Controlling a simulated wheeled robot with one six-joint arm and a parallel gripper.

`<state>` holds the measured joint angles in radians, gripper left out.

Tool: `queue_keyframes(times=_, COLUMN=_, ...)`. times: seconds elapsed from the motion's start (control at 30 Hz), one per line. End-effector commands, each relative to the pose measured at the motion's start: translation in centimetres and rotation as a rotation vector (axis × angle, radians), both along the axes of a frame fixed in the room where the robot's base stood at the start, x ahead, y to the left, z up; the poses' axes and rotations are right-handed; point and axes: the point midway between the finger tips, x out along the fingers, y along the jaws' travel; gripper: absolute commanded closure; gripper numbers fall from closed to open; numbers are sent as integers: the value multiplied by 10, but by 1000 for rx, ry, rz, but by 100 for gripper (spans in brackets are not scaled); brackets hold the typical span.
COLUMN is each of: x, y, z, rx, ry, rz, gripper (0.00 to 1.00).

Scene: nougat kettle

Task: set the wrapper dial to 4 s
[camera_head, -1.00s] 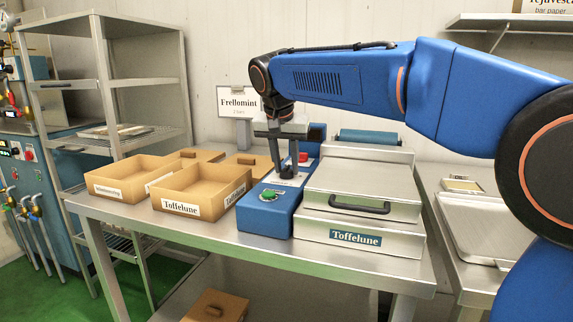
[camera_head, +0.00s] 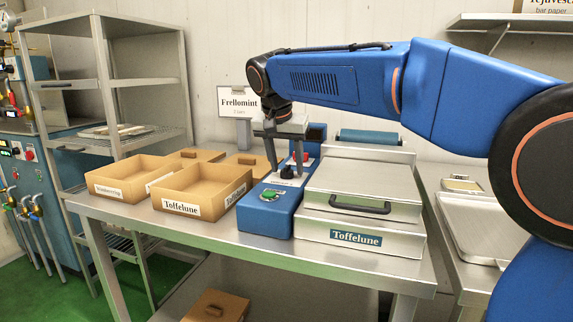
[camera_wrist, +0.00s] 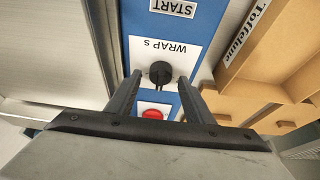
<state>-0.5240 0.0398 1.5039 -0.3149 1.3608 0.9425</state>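The wrapper dial (camera_wrist: 160,73) is a black round knob on a white plate marked "WRAP s" in the wrist view. It also shows as a small dark knob in the head view (camera_head: 288,172), on the blue control strip (camera_head: 266,214). My gripper (camera_wrist: 160,79) is open, with one fingertip on each side of the dial and a visible gap to it. In the head view my gripper (camera_head: 286,172) points down over the strip. The scale numbers and the dial's pointer cannot be read.
A red button (camera_wrist: 152,114) lies close to the dial, and a green start button (camera_head: 271,195) sits nearer the front. The steel Toffelune wrapper (camera_head: 362,242) stands right of the strip. Cardboard Toffelune box (camera_head: 180,208) stands left. The Frellomint sign (camera_head: 239,102) is behind.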

Motion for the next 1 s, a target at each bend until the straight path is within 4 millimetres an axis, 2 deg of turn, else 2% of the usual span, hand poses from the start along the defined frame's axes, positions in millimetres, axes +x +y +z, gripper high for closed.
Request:
queue_keyframes(times=0.17, x=-1, y=1, z=4, rx=0, ry=-1, rz=0, gripper=52)
queue_keyframes(times=0.27, x=-4, y=2, z=13, rx=2, ry=-3, rz=1, gripper=52)
queue_keyframes(times=1.0, x=-53, y=23, z=140, rx=2, ry=-2, rz=2, gripper=52)
